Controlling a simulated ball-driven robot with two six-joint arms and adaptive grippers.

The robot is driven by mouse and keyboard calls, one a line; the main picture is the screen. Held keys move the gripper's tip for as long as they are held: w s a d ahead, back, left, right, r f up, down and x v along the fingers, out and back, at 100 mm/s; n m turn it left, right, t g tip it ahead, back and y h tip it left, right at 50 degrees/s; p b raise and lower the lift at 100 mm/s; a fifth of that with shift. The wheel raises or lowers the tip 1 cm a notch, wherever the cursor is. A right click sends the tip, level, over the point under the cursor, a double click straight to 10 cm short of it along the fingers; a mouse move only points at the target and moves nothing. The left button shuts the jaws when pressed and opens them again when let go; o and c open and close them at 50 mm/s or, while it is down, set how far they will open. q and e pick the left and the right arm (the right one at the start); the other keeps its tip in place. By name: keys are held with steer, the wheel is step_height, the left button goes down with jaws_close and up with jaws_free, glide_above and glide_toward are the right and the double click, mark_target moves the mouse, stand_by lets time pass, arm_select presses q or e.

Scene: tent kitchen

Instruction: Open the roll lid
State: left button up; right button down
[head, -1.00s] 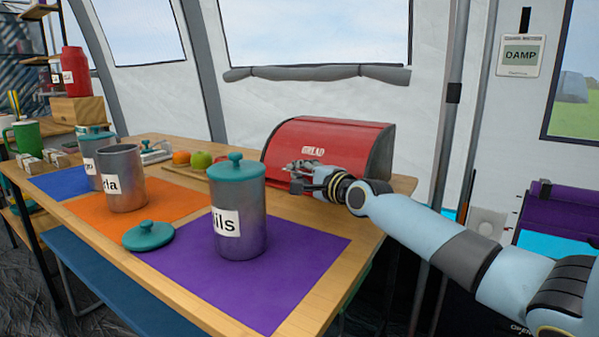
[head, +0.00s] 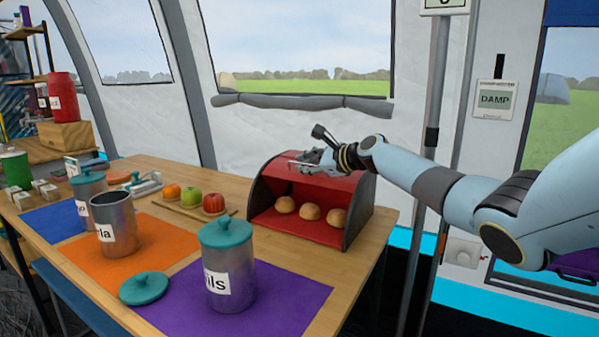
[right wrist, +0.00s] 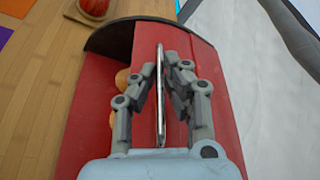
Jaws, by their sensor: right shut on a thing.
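The red bread bin (head: 318,228) with dark end panels stands at the back right of the table. Its roll lid (head: 345,182) is rolled up, and several bread rolls (head: 310,211) show inside. My right gripper (head: 303,161) is at the raised front edge of the lid, shut on the lid's handle. In the right wrist view the handle is a thin metal bar (right wrist: 160,95) between the two fingers, with the red lid around it. My left gripper is not in view.
A lidded canister (head: 228,270) stands on the purple mat, nearer than the bin. An open canister (head: 115,225) and a loose teal lid (head: 144,288) are to its left. Fruit (head: 190,198) sits on a board left of the bin. A pole (head: 432,150) stands to the right.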

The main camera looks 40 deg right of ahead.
steer(key=shift+w+d+r, duration=0.2)
steer(key=shift+d+r, duration=0.1)
steer(key=shift+d, duration=0.2)
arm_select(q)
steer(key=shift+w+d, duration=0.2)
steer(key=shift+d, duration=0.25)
arm_select(e)
steer(key=shift+w+d+r, duration=0.15)
steer(key=shift+w+d, duration=0.05)
steer(key=shift+d, duration=0.3)
steer(key=shift+w+d+r, duration=0.15)
steer(key=shift+w+d, duration=0.05)
steer(key=shift+d, duration=0.25)
steer(key=c, duration=1.4)
jaws_free()
steer(key=shift+c, duration=0.2)
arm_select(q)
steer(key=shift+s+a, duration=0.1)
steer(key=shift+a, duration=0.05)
arm_select(e)
steer(key=shift+s, duration=0.1)
steer(key=v, duration=1.1)
steer(key=shift+d+f, duration=0.1)
steer(key=shift+d, duration=0.1)
steer(key=shift+s, duration=0.4)
